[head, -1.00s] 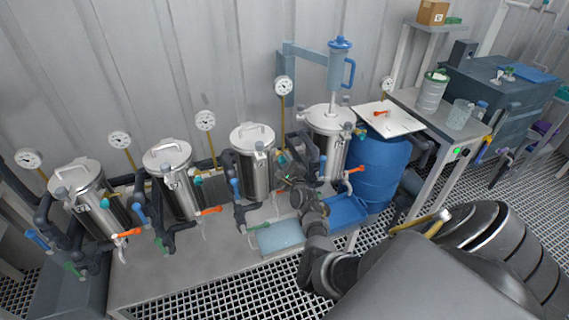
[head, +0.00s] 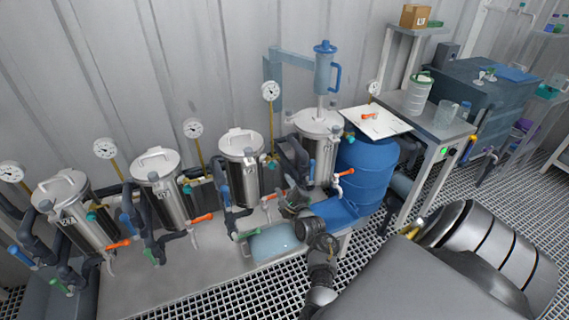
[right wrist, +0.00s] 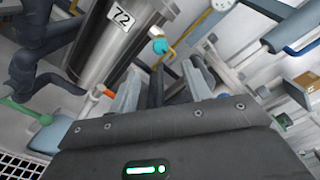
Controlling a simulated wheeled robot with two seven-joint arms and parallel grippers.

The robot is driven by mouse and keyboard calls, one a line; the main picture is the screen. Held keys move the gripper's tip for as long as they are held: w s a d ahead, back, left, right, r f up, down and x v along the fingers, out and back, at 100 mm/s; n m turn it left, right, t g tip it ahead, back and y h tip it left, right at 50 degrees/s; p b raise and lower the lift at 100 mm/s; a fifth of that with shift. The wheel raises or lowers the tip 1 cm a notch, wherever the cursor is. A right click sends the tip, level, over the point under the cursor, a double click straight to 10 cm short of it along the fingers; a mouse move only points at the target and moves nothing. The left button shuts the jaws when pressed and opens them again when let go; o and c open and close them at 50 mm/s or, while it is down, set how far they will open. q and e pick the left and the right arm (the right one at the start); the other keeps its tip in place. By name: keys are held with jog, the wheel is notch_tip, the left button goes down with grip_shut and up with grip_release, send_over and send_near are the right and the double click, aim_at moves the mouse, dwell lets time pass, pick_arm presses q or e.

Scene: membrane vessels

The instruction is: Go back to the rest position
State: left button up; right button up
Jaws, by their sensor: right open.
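My right arm comes in from the lower right in the head view. Its dark gripper (head: 290,205) is in front of the bench, between the third vessel (head: 240,165) and the fourth vessel (head: 318,150). In the right wrist view its two grey fingers (right wrist: 160,85) stand apart, with no object clearly held between them. A steel vessel tagged "72" (right wrist: 115,45) and an orange valve handle (right wrist: 103,91) show beyond the fingers. My left gripper is not in view.
Dark pipes and orange-handled valves (head: 202,218) front the vessels. A pale blue tray (head: 275,244) lies under the gripper. A blue drum (head: 365,175) and a side table (head: 440,125) stand to the right.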

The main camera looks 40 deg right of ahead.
dwell(0.4)
jog(key=w+a+f+n+g+y, duration=0.1)
jog(key=a+f+n+g, duration=0.1)
jog(key=a+f+n, duration=0.3)
jog(key=w+a+f+n+g+y, duration=0.1)
jog(key=a+f+n+y, duration=0.15)
jog(key=f+n, duration=0.5)
jog(key=s+a+f+n+g+y, duration=0.1)
jog(key=s+a+f+n+g, duration=0.1)
jog(key=s+a+f+n, duration=0.45)
jog(key=s+a+f+n+g+y, duration=0.1)
jog(key=s+a+f+n+g, duration=0.15)
jog(key=f, duration=0.65)
jog(key=s+a+f+n+g, duration=0.25)
jog(key=s+f, duration=0.35)
jog(key=s, duration=0.3)
jog(key=s+a+f+n+g, duration=0.2)
jog(key=s+f+n, duration=0.1)
jog(key=s+f, duration=0.4)
jog(key=s+f+n+g, duration=0.2)
jog(key=s, duration=1.1)
jog(key=s+f+n+g, duration=0.2)
jog(key=s, duration=1.1)
jog(key=shift+s+d, duration=0.3)
jog(key=shift+s, duration=0.05)
